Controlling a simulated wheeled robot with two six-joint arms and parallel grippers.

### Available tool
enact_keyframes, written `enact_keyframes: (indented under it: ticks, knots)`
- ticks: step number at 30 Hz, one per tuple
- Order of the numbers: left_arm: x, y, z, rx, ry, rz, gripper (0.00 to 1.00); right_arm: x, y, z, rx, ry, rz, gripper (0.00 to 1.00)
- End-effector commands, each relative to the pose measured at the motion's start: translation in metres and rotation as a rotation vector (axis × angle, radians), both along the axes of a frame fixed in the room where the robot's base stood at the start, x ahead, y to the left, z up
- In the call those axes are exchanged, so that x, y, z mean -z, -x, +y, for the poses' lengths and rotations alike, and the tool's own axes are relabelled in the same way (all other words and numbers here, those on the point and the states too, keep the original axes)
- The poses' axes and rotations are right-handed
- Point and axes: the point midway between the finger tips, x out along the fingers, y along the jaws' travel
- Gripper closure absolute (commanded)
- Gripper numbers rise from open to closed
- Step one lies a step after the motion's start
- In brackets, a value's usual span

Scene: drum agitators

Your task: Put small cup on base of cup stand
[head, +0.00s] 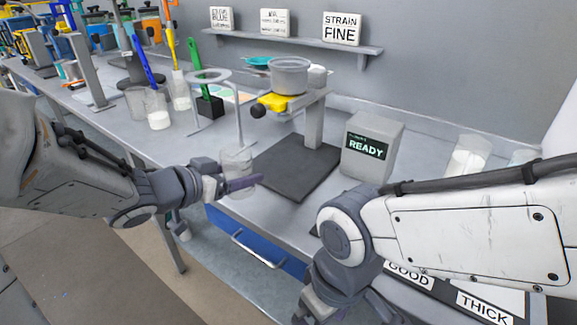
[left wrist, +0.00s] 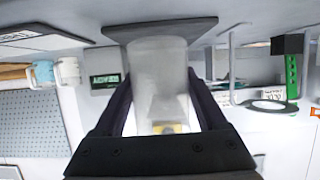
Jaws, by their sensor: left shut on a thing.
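A small clear cup (head: 238,163) is between the fingers of my left gripper (head: 238,184). In the left wrist view, which is upside down, the cup (left wrist: 160,80) fills the space between both fingers (left wrist: 160,115). The stand's dark flat base (head: 298,168) lies on the bench just right of the cup in the head view. The base also shows behind the cup in the left wrist view (left wrist: 200,28). The stand's grey post (head: 314,122) carries a yellow clamp and a grey pot (head: 289,75). My right gripper (head: 330,305) is low in the head view, its fingers unclear.
A box reading READY (head: 372,147) stands right of the base. A ring stand (head: 208,76) is close behind the cup. Clear beakers (head: 468,155) stand at the right. A wall shelf (head: 290,43) holds signs. A blue drawer (head: 255,245) is below the bench edge.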

Motion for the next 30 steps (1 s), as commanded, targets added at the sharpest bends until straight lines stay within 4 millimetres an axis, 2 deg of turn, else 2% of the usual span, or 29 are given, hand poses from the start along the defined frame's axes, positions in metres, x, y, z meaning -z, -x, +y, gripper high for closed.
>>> enact_keyframes:
  ticks: [1,5,12,19,20,21,30]
  knots:
    - [-0.007,-0.002,-0.003,0.005,0.005,0.007,0.77,-0.014,0.000,0.000,0.000,0.000,0.000,0.00]
    - [-0.012,-0.010,-0.009,0.014,0.016,0.012,0.77,-0.043,0.000,0.000,0.000,-0.001,-0.001,0.00]
    - [-0.009,-0.022,-0.016,-0.002,-0.002,0.010,0.77,-0.089,0.000,0.000,0.000,-0.001,-0.001,0.00]
    - [-0.009,-0.046,-0.032,0.000,-0.005,0.007,0.77,-0.133,0.000,0.000,0.000,0.000,0.000,0.00]
    - [-0.007,-0.049,-0.035,-0.001,-0.006,0.007,0.77,-0.137,0.000,0.000,0.000,-0.001,-0.001,0.00]
    - [-0.001,-0.061,-0.043,0.003,-0.006,-0.003,0.77,-0.128,0.000,0.000,0.000,-0.001,-0.002,0.00]
    - [-0.001,-0.122,-0.085,0.000,-0.005,-0.002,0.77,-0.133,0.000,0.000,0.000,0.000,0.000,0.00]
